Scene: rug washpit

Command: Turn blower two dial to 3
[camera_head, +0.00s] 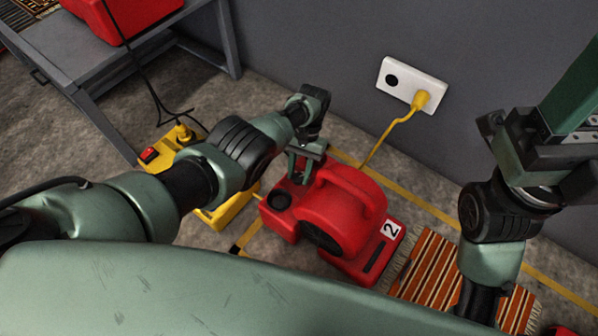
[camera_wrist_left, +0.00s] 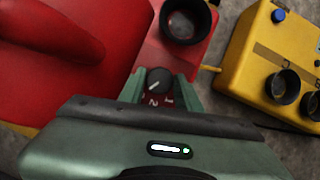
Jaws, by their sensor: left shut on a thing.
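The red blower marked 2 (camera_head: 345,212) stands on the floor in the middle of the head view. Its dark round dial (camera_wrist_left: 158,80) shows in the left wrist view, with a white pointer line and the numerals 1 and 2 on the near side. I cannot read for sure which number the pointer marks. My left gripper (camera_head: 305,160) reaches down to the blower's top at its back left. In the left wrist view, its green fingers (camera_wrist_left: 160,92) are shut on the dial, one on each side. My right gripper (camera_head: 560,125) is at the upper right, away from the blower; its fingertips cannot be made out.
A yellow box (camera_wrist_left: 275,65) with dark round sockets stands beside the blower. A yellow plug and cable run from a white wall outlet (camera_head: 412,86) to behind the blower. A striped rug (camera_head: 440,270) lies right of it. A grey metal table (camera_head: 135,70) stands at the upper left.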

